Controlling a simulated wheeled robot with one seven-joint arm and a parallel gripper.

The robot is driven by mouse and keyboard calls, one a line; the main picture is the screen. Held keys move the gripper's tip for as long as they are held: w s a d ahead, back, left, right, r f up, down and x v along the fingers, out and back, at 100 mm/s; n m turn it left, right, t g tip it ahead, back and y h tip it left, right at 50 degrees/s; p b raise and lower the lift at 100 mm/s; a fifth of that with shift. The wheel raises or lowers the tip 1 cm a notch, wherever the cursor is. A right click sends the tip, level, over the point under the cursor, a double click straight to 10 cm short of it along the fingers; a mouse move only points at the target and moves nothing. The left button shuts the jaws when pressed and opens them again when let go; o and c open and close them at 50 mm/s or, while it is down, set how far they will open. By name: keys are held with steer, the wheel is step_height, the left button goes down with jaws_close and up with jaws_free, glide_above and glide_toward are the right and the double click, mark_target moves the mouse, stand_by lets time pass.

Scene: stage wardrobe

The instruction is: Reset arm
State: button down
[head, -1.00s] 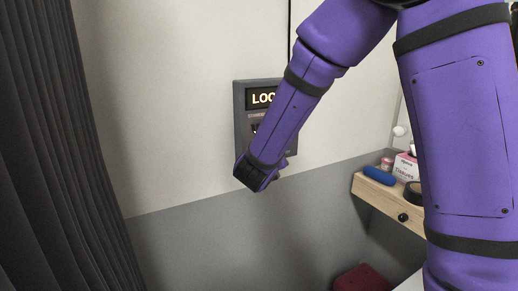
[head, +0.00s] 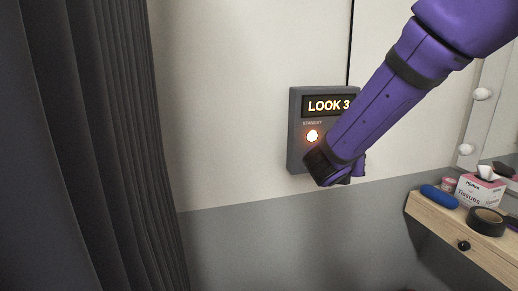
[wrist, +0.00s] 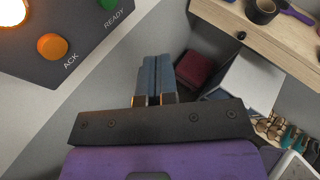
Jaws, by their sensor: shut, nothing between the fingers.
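My arm reaches in from the upper right of the head view, with my gripper (head: 340,176) pointing away by the wall panel's lower right. Its fingers are mostly hidden in the head view. In the wrist view my gripper (wrist: 155,80) shows its two dark fingers pressed together with nothing between them. The grey wall panel (head: 296,120) reads "LOOK 3" and has a lit "STANDBY" lamp (head: 312,135). Its lower part is hidden by my arm. In the wrist view an orange ACK button (wrist: 52,46) and a green READY button (wrist: 108,3) show, apart from the fingers.
A dark curtain (head: 90,150) hangs at the left. A wooden shelf with a drawer (head: 450,236) at the right holds a tissue box (head: 478,190), a blue roll (head: 438,196) and black tape (head: 487,222). A dark red item (wrist: 195,70) and shoes (wrist: 280,130) lie below.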

steer(key=s+d+r+m+g+y, duration=0.1)
steer(key=s+d+r+m+g, duration=0.25)
steer(key=s+m, duration=0.45)
steer(key=s+d+r+m+g+y, duration=0.1)
steer(key=s+d+r+m+g, duration=0.2)
steer(key=s+m, duration=0.6)
steer(key=s+a+m+t+y, duration=0.1)
steer(key=s+a+m+y, duration=0.1)
steer(key=s+m, duration=0.4)
steer(key=s+a+r+m+t+y, duration=0.1)
steer(key=s+a+m+y, duration=0.1)
steer(key=s+m+y, duration=0.3)
steer(key=shift+s+a+r+m, duration=0.3)
steer(key=shift+s+m, duration=0.2)
steer(key=shift+m, duration=0.4)
steer(key=shift+d, duration=0.15)
